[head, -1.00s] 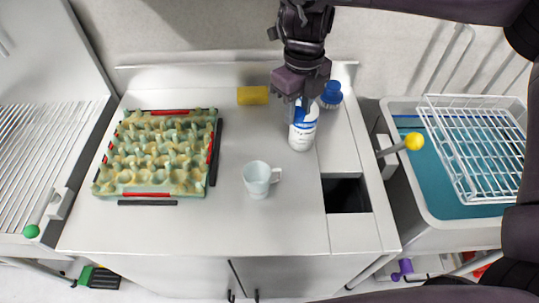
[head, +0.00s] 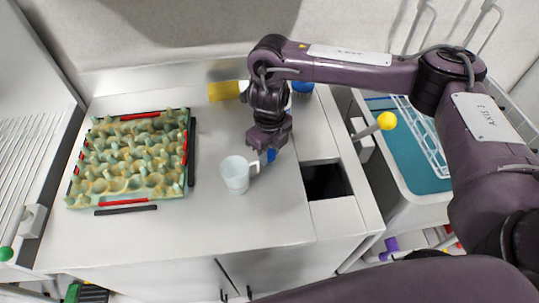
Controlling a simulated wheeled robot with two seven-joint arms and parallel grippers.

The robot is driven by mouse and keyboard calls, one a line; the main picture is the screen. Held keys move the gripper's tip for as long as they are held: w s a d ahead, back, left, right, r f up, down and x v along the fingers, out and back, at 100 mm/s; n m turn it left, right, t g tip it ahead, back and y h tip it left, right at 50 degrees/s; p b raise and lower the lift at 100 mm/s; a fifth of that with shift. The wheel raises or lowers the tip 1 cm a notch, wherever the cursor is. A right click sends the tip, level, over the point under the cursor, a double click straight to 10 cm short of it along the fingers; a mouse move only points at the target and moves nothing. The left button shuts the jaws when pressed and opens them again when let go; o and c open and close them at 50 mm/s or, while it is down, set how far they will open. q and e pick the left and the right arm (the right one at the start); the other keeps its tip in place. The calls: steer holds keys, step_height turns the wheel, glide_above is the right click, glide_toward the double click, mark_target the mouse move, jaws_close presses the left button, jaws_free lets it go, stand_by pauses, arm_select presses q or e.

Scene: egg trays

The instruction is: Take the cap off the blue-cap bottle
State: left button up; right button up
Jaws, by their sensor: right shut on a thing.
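My right gripper (head: 266,154) reaches in from the right and is shut on a small blue piece, which looks like the blue cap (head: 271,155). It holds the piece just right of the cup, near its handle. The white bottle is mostly hidden behind my right arm; only a sliver of white and blue shows beside the arm. I cannot see the bottle's top. My left gripper is not in view.
A pale cup (head: 235,176) stands mid-table. An egg tray (head: 130,194) is at left, a yellow sponge (head: 224,91) at the back. Another blue item (head: 302,87) is behind my arm. A dark opening (head: 325,181) is at right. The front of the table is clear.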

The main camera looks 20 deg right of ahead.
step_height(320, 180, down, 2)
steer(key=shift+f, duration=0.1)
